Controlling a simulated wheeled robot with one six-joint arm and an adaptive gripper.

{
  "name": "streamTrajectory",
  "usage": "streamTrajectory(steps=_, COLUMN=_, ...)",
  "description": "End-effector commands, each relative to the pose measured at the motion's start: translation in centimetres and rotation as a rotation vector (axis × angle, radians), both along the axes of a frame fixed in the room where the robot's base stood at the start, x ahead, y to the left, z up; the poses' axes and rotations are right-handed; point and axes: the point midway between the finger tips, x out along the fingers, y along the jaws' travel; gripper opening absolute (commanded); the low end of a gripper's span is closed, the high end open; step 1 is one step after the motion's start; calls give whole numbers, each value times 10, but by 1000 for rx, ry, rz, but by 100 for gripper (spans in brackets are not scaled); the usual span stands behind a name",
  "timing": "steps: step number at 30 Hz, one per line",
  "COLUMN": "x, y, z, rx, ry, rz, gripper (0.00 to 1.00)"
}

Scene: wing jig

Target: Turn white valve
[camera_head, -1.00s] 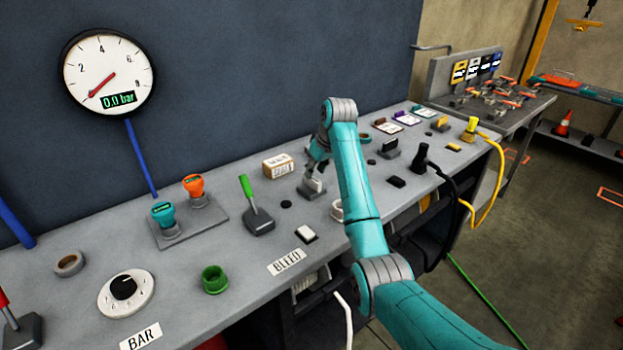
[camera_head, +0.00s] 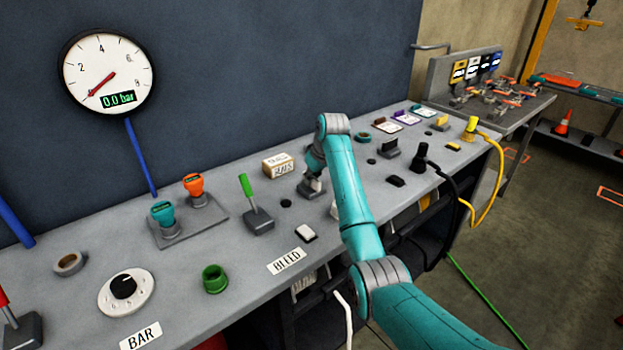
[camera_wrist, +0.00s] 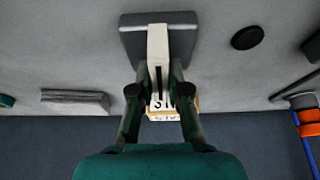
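The white valve shows in the wrist view as a white lever handle (camera_wrist: 157,42) with a dark slot, on a square grey base (camera_wrist: 186,42). My gripper (camera_wrist: 159,82) has one finger on each side of the handle's near end. The fingers are apart and a narrow gap seems to show beside the handle, so I cannot see firm contact. In the head view my gripper (camera_head: 313,172) points down at the valve at the middle of the bench, and my arm and gripper hide most of the handle.
A labelled box (camera_head: 281,165) stands just behind and left of the valve. A green-handled lever (camera_head: 258,212), a white switch (camera_head: 305,233) and teal (camera_head: 164,217) and orange (camera_head: 195,186) knobs are to the left. The gauge (camera_head: 108,73) reads 0.0 bar.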

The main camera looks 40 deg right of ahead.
Motion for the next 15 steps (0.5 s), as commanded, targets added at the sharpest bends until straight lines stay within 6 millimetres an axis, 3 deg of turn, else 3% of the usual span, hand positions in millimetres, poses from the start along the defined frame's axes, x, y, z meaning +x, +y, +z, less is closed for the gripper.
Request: streamTrajectory(steps=15, x=0, y=0, z=0, rx=-1, ry=1, rz=-139, gripper=0)
